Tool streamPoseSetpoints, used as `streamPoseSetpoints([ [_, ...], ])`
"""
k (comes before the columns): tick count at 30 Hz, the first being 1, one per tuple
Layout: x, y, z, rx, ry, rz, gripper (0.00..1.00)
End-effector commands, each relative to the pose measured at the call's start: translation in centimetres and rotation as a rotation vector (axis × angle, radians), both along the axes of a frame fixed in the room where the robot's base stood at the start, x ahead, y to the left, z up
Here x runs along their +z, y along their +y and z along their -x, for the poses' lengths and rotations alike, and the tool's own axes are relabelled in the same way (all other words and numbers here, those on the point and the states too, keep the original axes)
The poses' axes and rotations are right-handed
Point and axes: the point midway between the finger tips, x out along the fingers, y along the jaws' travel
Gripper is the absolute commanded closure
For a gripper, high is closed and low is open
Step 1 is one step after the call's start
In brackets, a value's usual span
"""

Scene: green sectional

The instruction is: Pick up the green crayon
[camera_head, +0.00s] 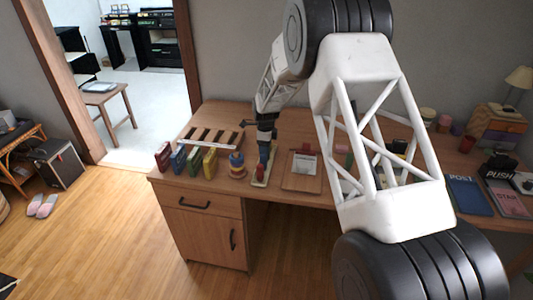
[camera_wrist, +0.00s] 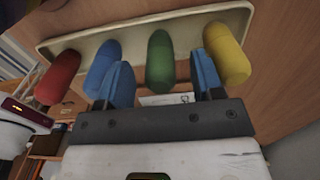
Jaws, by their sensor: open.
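The green crayon (camera_wrist: 160,60) is in the wrist view, thick and rounded, in a pale shallow tray (camera_wrist: 238,12). My gripper (camera_wrist: 161,66) is open, with one blue finger on each side of the green crayon; I cannot tell if they touch it. A blue crayon (camera_wrist: 101,68) and a red crayon (camera_wrist: 58,78) are to the left, and a yellow crayon (camera_wrist: 227,55) is to the right. In the head view my gripper (camera_head: 265,155) points down over the tray (camera_head: 259,183); the crayons are mostly hidden there.
A clipboard (camera_head: 301,172) lies to the right. Books, such as a blue one (camera_head: 468,196), lie farther right.

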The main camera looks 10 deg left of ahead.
Motion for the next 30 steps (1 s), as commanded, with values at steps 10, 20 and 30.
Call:
streamPoseSetpoints([
  [10, -3.0, 0.0, 0.0, 0.0, 0.001, 0.0, 0.39],
  [20, -3.1, 0.0, 0.0, 0.0, 0.001, 0.0, 0.39],
  [30, -3.1, 0.0, 0.0, 0.0, 0.001, 0.0, 0.57],
])
